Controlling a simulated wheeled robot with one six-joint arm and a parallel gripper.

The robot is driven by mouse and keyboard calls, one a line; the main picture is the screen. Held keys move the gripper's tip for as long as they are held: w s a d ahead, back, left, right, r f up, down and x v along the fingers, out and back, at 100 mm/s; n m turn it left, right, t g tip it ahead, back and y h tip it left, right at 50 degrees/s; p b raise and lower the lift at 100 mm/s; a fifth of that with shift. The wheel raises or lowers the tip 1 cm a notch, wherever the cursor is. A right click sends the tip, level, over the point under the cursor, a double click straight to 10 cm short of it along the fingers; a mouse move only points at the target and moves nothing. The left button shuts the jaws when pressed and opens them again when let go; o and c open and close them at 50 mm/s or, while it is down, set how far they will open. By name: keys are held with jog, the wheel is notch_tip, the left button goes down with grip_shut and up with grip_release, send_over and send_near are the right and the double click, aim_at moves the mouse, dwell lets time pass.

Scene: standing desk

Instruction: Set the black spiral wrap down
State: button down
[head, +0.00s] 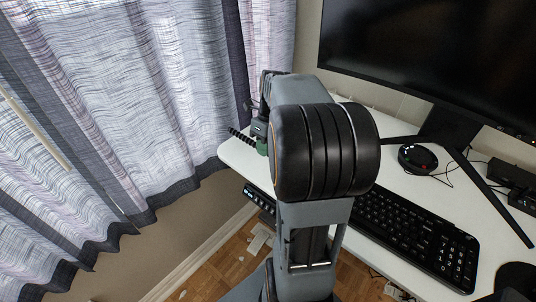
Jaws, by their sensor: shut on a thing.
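The black spiral wrap (238,135) shows as a short dark ridged length past the left edge of the white desk, near the desk's left corner. My gripper (256,127) is shut on it. Most of the gripper and the rest of the wrap are hidden behind my own arm. I cannot tell whether the wrap touches the desk top.
The white desk (408,183) carries a black keyboard (415,236), a monitor (430,55) on a stand and a round black device (418,158). A small green object (262,146) is beside the gripper. Curtains (130,90) hang at the left.

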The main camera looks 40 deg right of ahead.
aim_at(267, 163)
jog(key=shift+w+d+f, duration=0.1)
jog(key=shift+d+f, duration=0.15)
jog(key=shift+f, duration=0.15)
jog(key=shift+w+d+f, duration=0.1)
jog(key=shift+d+f, duration=0.05)
jog(key=shift+f, duration=0.45)
jog(key=shift+d+f, duration=0.1)
jog(key=shift+f, duration=1.05)
jog(key=shift+f, duration=0.2)
jog(key=c, duration=1)
grip_release()
jog(key=shift+a, duration=0.1)
jog(key=shift+r, duration=0.1)
